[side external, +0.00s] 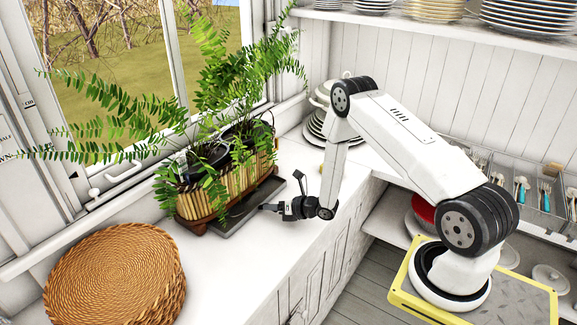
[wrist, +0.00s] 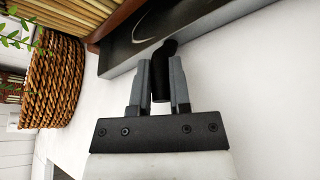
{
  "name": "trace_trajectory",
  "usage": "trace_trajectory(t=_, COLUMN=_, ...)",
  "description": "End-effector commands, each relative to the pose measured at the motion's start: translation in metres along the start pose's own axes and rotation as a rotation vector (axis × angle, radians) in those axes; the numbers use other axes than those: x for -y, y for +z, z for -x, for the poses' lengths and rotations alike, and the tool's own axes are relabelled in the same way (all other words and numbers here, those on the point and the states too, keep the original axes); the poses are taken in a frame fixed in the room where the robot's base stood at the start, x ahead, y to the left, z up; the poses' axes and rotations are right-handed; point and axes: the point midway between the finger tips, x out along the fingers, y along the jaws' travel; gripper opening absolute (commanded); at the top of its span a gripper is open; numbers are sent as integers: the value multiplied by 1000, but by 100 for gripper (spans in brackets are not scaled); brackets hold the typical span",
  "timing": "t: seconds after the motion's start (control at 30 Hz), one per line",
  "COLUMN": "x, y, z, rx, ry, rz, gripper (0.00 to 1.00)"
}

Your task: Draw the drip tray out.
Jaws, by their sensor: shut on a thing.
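The drip tray (side external: 262,198) is a flat, dark grey tray on the white counter under the slatted planter (side external: 215,192). Its front strip shows clear of the planter, while its back part is hidden beneath it. In the wrist view the tray's grey front wall (wrist: 122,64) runs across the top, with a black handle (wrist: 160,88) sticking out. My gripper (side external: 264,208) is at the tray's front side. In the wrist view its two grey fingers (wrist: 160,68) are shut on the handle, one on each side.
Leafy ferns (side external: 215,90) spread from the planter before the window. A round woven basket (side external: 115,275) stands at the front left, and stacked plates (side external: 317,128) stand behind my arm. The counter (side external: 240,262) in front of the tray is clear up to its edge.

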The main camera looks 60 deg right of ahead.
Motion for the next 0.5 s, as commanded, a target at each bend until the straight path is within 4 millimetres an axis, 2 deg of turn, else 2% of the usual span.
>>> trace_trajectory(t=0.5, x=0, y=-16, z=41, rx=2, ry=-1, rz=-1, gripper=0)
